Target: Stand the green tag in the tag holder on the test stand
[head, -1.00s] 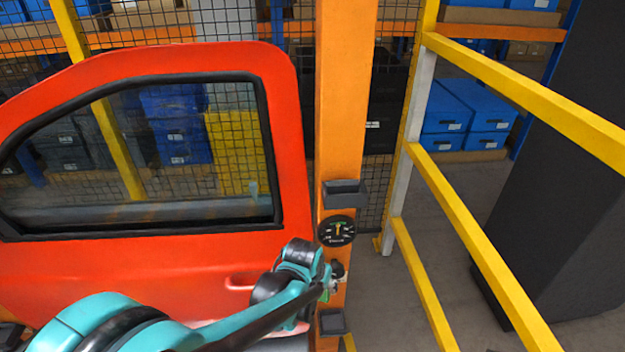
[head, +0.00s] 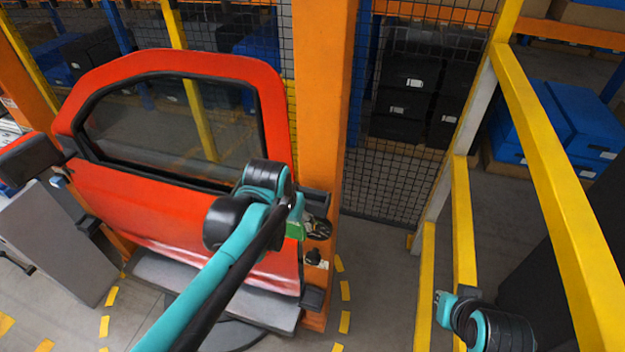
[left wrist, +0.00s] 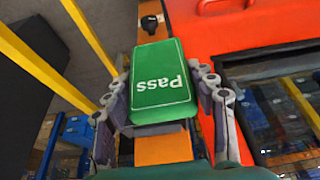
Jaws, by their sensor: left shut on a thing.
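The green tag (left wrist: 160,85) reads "Pass", upside down in the left wrist view. My left gripper (left wrist: 158,98) is shut on it, with a finger along each side edge. In the head view the tag (head: 294,229) shows as a small green patch in front of the orange post (head: 322,110) of the test stand, beside the round gauge (head: 319,229). Two dark blocks are on the post: an upper one (head: 317,202) just above the gauge and a lower one (head: 313,298). I cannot tell which is the tag holder.
A red car door (head: 150,212) stands left of the post. A black knob (head: 314,257) sits below the gauge; it also shows beyond the tag in the left wrist view (left wrist: 150,24). Yellow railing (head: 560,190) stands at the right, near my right arm. Wire mesh is behind.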

